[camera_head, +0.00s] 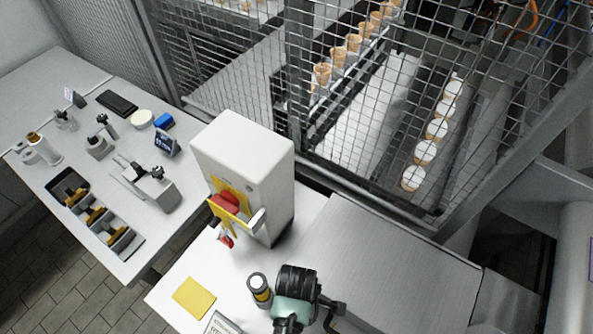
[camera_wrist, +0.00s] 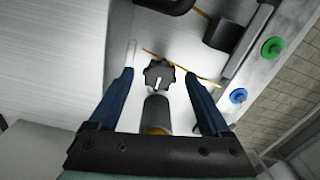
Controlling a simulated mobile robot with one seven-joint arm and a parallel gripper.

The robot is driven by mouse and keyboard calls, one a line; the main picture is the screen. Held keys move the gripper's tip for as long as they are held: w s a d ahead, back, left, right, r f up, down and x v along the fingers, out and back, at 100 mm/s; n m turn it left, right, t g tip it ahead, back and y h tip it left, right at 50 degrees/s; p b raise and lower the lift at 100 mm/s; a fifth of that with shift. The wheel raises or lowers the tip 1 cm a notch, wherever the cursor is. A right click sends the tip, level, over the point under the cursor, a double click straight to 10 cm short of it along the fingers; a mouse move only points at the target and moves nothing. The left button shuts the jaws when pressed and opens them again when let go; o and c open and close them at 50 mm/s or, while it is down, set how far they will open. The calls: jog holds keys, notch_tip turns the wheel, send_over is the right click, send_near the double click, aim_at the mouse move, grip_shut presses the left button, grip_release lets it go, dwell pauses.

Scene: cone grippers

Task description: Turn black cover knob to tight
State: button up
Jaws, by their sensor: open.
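The black cover knob (camera_wrist: 158,75) is a small lobed dial with a white pointer mark, on a pale panel in the wrist view. The pointer runs roughly up and down in the picture. My gripper (camera_wrist: 160,76) is open, with one blue finger on either side of the knob. The picture does not show clearly whether either finger touches it. A grey cylinder (camera_wrist: 157,110) with some yellow shows below the knob between the fingers. No tight label is readable. In the head view my arm's end is at the bottom centre, and the knob and fingertips are hidden.
Green (camera_wrist: 271,47) and blue (camera_wrist: 239,95) buttons sit right of the fingers. A white box (camera_head: 243,170) with a red switch (camera_head: 228,203) stands on the bench, near a yellow sheet (camera_head: 194,297). A mesh fence (camera_head: 420,90) stands behind.

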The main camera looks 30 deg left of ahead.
grip_shut()
dwell(0.5)
jog(key=shift+m, duration=0.3)
jog(key=m+p, duration=0.2)
jog(key=m, duration=0.1)
jog(key=shift+r+m, duration=0.1)
jog(key=shift+m, duration=0.2)
jog(key=m+p, duration=0.2)
jog(key=m, duration=0.2)
jog(key=m+p, duration=0.1)
jog(key=m, duration=0.4)
jog(key=m+p, duration=0.1)
jog(key=m, duration=0.3)
jog(key=shift+m, duration=0.3)
